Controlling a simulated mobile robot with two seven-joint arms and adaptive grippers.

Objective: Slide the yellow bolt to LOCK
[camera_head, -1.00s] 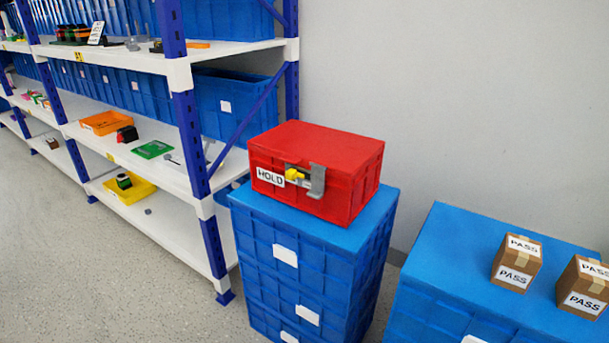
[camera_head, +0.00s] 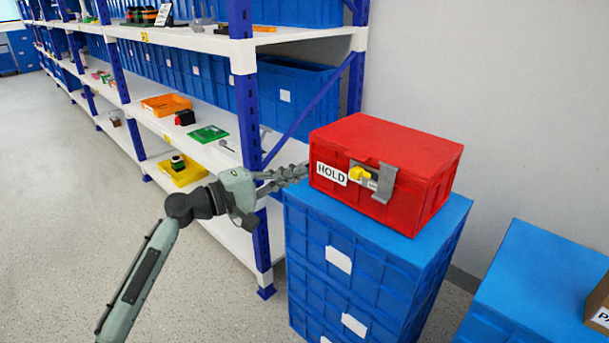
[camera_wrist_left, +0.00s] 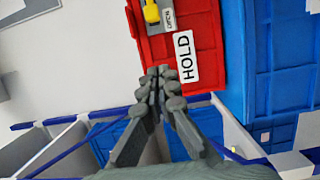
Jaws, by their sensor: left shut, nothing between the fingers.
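The yellow bolt (camera_head: 359,175) sits on a grey latch plate on the front of the red box (camera_head: 410,170), just right of the HOLD label (camera_head: 331,173). A grey bracket (camera_head: 384,182) hooks over the plate's right part. In the left wrist view the bolt (camera_wrist_left: 151,12) is at the top edge, with an OPEN label (camera_wrist_left: 169,18) beside it; any LOCK marking is not readable. My left gripper (camera_head: 304,171) is shut and empty, left of the box front and apart from the bolt. Its fingers (camera_wrist_left: 159,74) point toward the box. My right gripper is out of view.
The red box stands on a stack of blue crates (camera_head: 340,285). A shelf unit with a blue post (camera_head: 247,120) stands close behind my left arm. Another blue crate (camera_head: 535,290) with a cardboard box (camera_head: 598,305) is at right. Open floor lies at left.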

